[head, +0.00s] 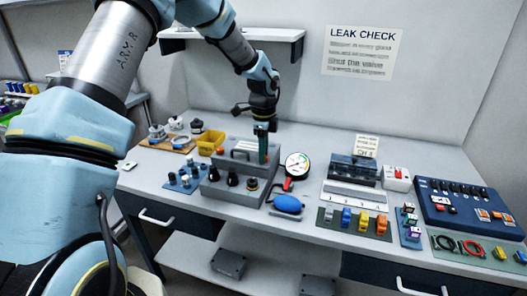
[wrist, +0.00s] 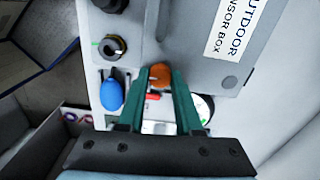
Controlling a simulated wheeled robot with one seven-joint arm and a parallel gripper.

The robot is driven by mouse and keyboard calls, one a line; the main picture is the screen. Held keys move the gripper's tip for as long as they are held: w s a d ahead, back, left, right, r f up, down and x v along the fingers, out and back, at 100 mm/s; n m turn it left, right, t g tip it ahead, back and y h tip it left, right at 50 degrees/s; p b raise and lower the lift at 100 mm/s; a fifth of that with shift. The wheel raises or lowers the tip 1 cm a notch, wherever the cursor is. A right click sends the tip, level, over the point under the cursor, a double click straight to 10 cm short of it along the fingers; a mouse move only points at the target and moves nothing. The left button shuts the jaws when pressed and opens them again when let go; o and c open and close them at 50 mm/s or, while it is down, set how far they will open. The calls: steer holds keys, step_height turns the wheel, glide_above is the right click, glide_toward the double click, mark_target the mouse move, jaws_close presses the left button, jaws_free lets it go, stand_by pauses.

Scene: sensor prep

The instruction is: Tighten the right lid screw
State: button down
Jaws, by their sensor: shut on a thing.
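The grey sensor box (head: 240,160) stands on the bench in the head view, and its lid carries a white label. In the wrist view the box (wrist: 185,55) fills the upper part, with the words "OUTDOOR SENSOR BOX" partly cut off. My gripper (head: 263,158) points down at the right end of the lid. In the wrist view my gripper (wrist: 160,75) has its green fingers on both sides of an orange screw head (wrist: 159,79) at the lid's edge, and is shut on it. The screw's shaft and seat are hidden.
A pressure gauge (head: 297,165) and a blue bulb (head: 287,204) stand close at the right of the box. Dark knobs (head: 232,177) stick up along its front. A yellow bin (head: 210,143) is behind left. A wall shelf (head: 250,36) hangs above.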

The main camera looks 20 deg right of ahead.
steer(key=shift+m, duration=0.5)
steer(key=c, duration=0.6)
jaws_free()
step_height(320, 180, up, 11)
steer(key=b, duration=0.2)
steer(key=shift+f+b, duration=0.1)
steer(key=shift+b, duration=0.2)
